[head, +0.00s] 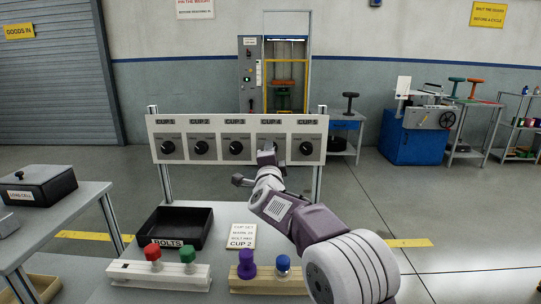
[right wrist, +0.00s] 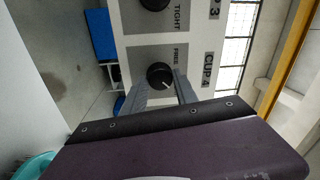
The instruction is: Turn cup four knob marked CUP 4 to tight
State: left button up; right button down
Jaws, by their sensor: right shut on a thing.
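The CUP 4 knob (right wrist: 160,75) is a round black dial with a white line mark, on a grey plate of the panel. In the right wrist view its mark points to the lower right, away from the word FREE. The TIGHT word of this knob is hidden by my gripper. My right gripper (right wrist: 160,82) is shut on the knob, one grey finger on each side. In the head view my right gripper (head: 268,155) is at the fourth place on the white panel (head: 238,120) and covers most of that knob. My left gripper is out of view.
Dark knobs for CUP 3 (head: 236,147) and CUP 5 (head: 306,148) flank it. On the table below are a black BOLTS tray (head: 203,232), a CUP 2 card (head: 242,236) and wooden blocks (head: 165,275) with coloured knobs.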

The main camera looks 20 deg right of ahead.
jog(key=c, duration=1)
grip_release()
jog(key=shift+o, duration=0.2)
jog(key=v, duration=0.9)
jog(key=shift+p, duration=0.4)
jog(key=shift+s+f, duration=0.1)
jog(key=shift+f, duration=0.05)
